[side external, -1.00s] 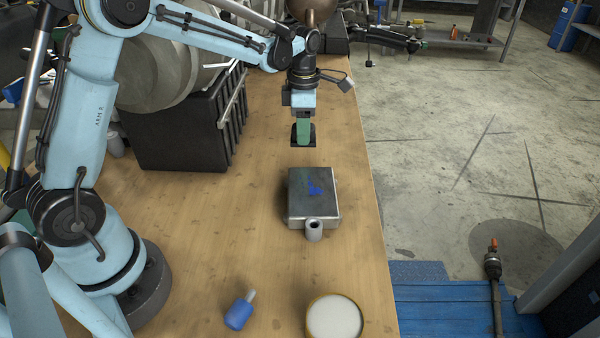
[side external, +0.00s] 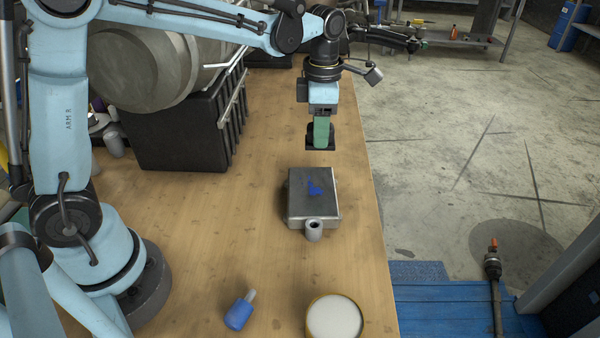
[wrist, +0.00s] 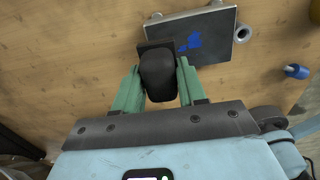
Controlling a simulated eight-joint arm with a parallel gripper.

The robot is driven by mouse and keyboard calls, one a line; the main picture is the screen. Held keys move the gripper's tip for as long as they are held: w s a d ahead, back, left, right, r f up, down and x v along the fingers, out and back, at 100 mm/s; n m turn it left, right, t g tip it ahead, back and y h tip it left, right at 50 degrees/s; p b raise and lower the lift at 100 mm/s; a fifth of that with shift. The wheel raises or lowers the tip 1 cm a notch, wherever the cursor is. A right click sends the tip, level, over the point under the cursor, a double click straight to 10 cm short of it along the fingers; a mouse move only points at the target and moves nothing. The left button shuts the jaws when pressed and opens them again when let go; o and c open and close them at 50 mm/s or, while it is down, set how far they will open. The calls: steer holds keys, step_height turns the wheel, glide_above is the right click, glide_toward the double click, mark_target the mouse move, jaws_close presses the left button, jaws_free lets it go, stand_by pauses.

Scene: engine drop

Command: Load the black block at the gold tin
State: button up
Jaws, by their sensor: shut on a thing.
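My gripper (side external: 321,127) has green fingers and is shut on the black block (side external: 320,144), held above the table behind the metal box. In the wrist view the black block (wrist: 158,75) sits between the two green fingers, with a dark flat part beyond it. The gold tin (side external: 309,319) is round with a gold rim and a pale, whitish inside. It stands at the near edge of the side view, well in front of my gripper. The tin does not show clearly in the wrist view.
A grey metal box (side external: 306,205) with blue marks lies between my gripper and the tin, with a small grey cylinder (side external: 314,232) at its near edge. A blue-handled object (side external: 238,314) lies left of the tin. A black crate (side external: 185,130) stands at the back left.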

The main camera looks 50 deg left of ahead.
steer(key=shift+c, duration=0.8)
steer(key=shift+d, duration=0.15)
steer(key=s+d+m, duration=2.1)
steer(key=d+m, duration=0.3)
steer(key=m, duration=0.3)
steer(key=shift+d+f, duration=0.15)
steer(key=shift+f, duration=2.75)
steer(key=shift+f, duration=0.5)
step_height(320, 180, up, 7)
